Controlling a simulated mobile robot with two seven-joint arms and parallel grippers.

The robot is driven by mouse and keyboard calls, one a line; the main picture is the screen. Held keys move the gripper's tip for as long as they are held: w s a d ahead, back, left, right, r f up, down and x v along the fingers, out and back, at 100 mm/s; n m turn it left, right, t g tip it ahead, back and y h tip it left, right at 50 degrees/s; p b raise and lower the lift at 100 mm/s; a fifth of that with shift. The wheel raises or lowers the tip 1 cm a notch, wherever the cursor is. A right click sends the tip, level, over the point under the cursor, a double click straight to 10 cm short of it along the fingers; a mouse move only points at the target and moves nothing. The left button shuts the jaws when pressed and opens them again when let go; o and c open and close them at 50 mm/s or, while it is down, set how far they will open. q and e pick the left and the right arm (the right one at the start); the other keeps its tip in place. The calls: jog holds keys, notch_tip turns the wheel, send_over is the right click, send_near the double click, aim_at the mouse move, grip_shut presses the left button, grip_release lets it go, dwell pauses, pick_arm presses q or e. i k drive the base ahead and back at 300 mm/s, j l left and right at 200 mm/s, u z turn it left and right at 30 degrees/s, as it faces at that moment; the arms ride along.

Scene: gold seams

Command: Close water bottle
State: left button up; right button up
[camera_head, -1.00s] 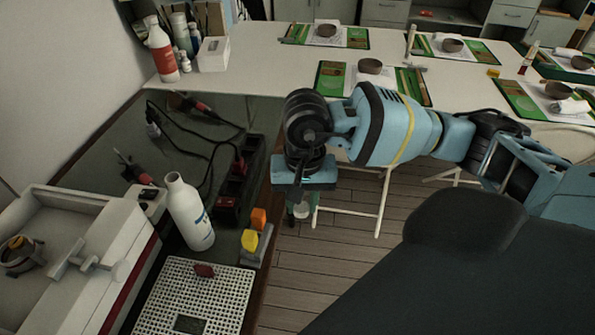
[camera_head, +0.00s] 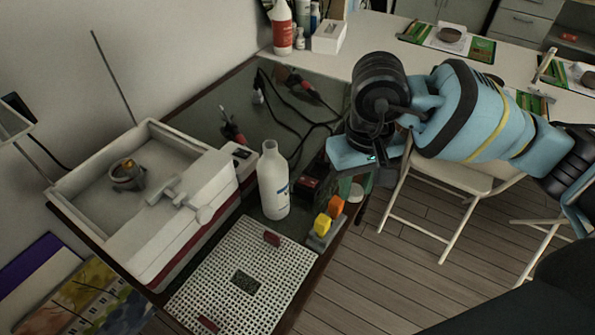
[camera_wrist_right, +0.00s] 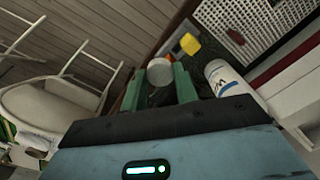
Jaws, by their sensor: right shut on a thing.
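The white water bottle (camera_head: 273,185) stands upright on the dark table in the head view, with no cap on its neck. It also shows in the right wrist view (camera_wrist_right: 226,76), just right of my fingers. My right gripper (camera_head: 352,188) is just right of the bottle, near the table's right edge, and apart from it. In the right wrist view my green fingers (camera_wrist_right: 162,86) are shut on a round white cap (camera_wrist_right: 160,71). My left gripper is not in view.
Orange (camera_head: 335,206) and yellow (camera_head: 322,224) blocks stand between bottle and table edge. A white perforated board (camera_head: 225,272) lies in front. A white tray machine (camera_head: 180,240) is at left. Tools with black cables (camera_head: 283,122) lie behind. A folding chair (camera_head: 450,185) stands at right.

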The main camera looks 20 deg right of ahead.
aim_at(273, 169)
jog(key=k+l+u, duration=0.2)
jog(key=l, duration=0.15)
jog(key=l+u, duration=0.2)
jog(key=l, duration=0.2)
jog(key=k+l+u, duration=0.4)
jog(key=l, duration=0.25)
